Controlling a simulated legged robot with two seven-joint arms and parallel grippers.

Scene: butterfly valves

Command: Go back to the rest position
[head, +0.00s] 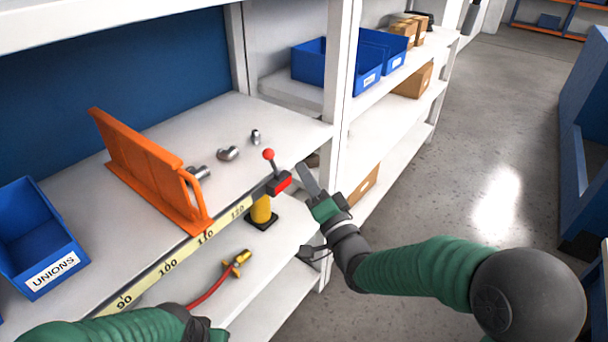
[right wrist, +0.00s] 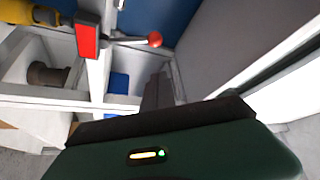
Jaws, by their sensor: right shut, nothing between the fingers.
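My right gripper (head: 304,169) is shut and empty. It points up and left beside the shelf's white upright, just right of a red block (head: 279,184) with a lever and red ball knob (head: 268,154) on the shelf's front edge. A gap shows between them. In the right wrist view the closed dark fingers (right wrist: 160,88) are in the middle, with the red block (right wrist: 87,38) and red knob (right wrist: 155,40) up and to the left. My left arm's forearm and dark wrist are at the bottom left of the head view; its fingers are out of frame.
The white shelf carries an orange divider (head: 140,165), several metal fittings (head: 228,153) and a blue UNIONS bin (head: 38,237). Below are a yellow cylinder on a black base (head: 261,212) and a red hose (head: 212,289). Open grey floor (head: 490,130) lies to the right.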

